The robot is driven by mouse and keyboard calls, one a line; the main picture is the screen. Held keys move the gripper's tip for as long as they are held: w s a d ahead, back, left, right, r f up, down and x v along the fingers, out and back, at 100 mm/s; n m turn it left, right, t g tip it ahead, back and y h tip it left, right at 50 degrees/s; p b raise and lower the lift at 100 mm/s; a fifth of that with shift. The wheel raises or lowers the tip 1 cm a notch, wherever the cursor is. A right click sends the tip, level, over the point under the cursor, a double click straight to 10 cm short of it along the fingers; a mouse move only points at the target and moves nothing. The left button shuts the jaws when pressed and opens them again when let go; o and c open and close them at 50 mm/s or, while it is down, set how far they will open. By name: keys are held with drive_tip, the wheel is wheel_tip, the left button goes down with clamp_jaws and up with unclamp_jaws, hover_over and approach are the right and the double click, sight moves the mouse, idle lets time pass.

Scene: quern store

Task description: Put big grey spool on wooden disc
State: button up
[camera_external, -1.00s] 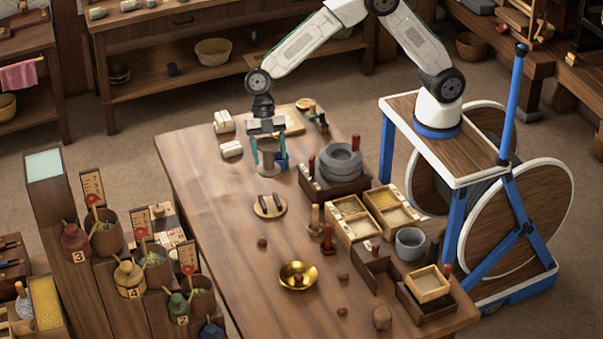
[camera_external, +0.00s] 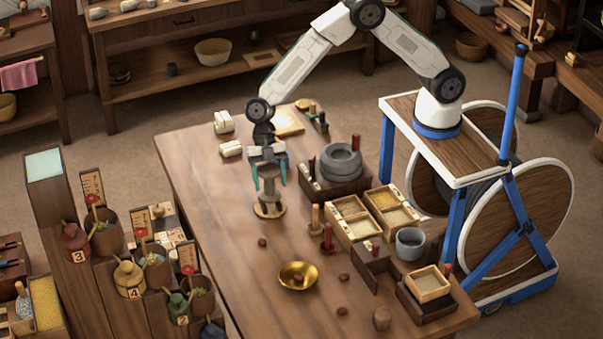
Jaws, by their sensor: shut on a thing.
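The big grey spool (camera_external: 269,191) is upright between the fingers of my gripper (camera_external: 269,182), which is shut on it. The spool is over the round wooden disc (camera_external: 260,213) on the table. Its lower end is at the disc's top or just above it; I cannot tell whether they touch. The spool and gripper hide much of the disc, and the gripper partly covers the spool's sides.
A grey quern stone (camera_external: 341,162) on a dark stand is right of my gripper. Wooden boxes of grain (camera_external: 351,219) and a brass bowl (camera_external: 298,276) lie nearer the front. White blocks (camera_external: 230,149) are behind left. The table's left part is clear.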

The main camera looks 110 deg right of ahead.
drive_tip(key=shift+f, duration=0.5)
drive_tip(key=o, duration=1)
